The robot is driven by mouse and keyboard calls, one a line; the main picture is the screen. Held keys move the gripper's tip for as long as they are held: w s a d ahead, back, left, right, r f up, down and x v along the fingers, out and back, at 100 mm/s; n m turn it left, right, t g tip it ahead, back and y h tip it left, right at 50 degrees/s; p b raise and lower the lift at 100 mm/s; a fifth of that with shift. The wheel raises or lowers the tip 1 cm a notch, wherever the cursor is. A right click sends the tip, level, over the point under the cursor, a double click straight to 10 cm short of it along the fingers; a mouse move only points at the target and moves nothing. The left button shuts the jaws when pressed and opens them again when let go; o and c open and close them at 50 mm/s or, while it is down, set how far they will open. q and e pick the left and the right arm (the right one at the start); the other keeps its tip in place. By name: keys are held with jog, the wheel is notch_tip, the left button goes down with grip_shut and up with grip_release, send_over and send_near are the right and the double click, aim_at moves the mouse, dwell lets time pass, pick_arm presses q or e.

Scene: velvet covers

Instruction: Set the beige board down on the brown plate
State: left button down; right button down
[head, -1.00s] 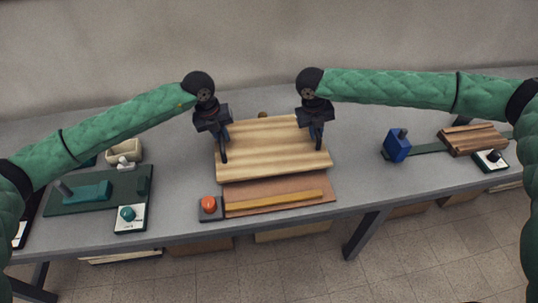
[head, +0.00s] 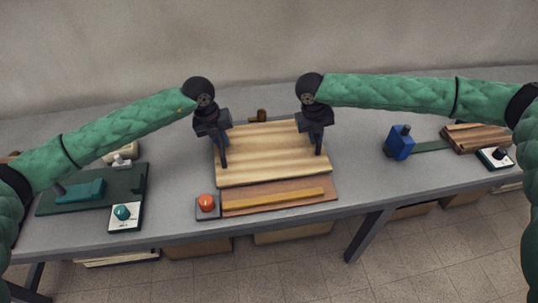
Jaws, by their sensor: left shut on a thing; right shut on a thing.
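The beige board (head: 270,155) is a striped wooden panel in the middle of the table. It is over the back part of the brown plate (head: 310,207), whose front strip shows below the board's front edge. I cannot tell whether the board touches the plate. My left gripper (head: 224,162) is shut on the board's left edge. My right gripper (head: 318,150) is shut on its right edge. A yellow bar (head: 272,202) lies along the plate's front part. The rest of the plate is hidden by the board.
A red button on a dark box (head: 207,205) stands at the plate's left front corner. A blue block (head: 399,143) and dark wooden boards (head: 476,138) are at the right. Grey table (head: 360,180) is bare between.

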pick_arm(q)
jog(key=shift+a+f+b, duration=0.1)
jog(key=shift+f+b, duration=0.2)
jog(key=shift+f, duration=0.1)
pick_arm(e)
jog(key=shift+d+f, duration=0.1)
jog(key=shift+f, duration=0.35)
pick_arm(q)
jog(key=c, duration=1.8)
grip_release()
jog(key=shift+f, duration=0.15)
jog(key=shift+c, duration=0.2)
pick_arm(e)
jog(key=c, duration=1.8)
grip_release()
jog(key=shift+f, duration=0.1)
jog(key=shift+c, duration=0.2)
pick_arm(q)
jog(key=o, duration=0.4)
pick_arm(e)
jog(key=o, duration=0.4)
pick_arm(q)
jog(key=shift+o, duration=0.2)
pick_arm(e)
jog(key=shift+o, duration=0.2)
pick_arm(q)
jog(key=shift+r, duration=0.2)
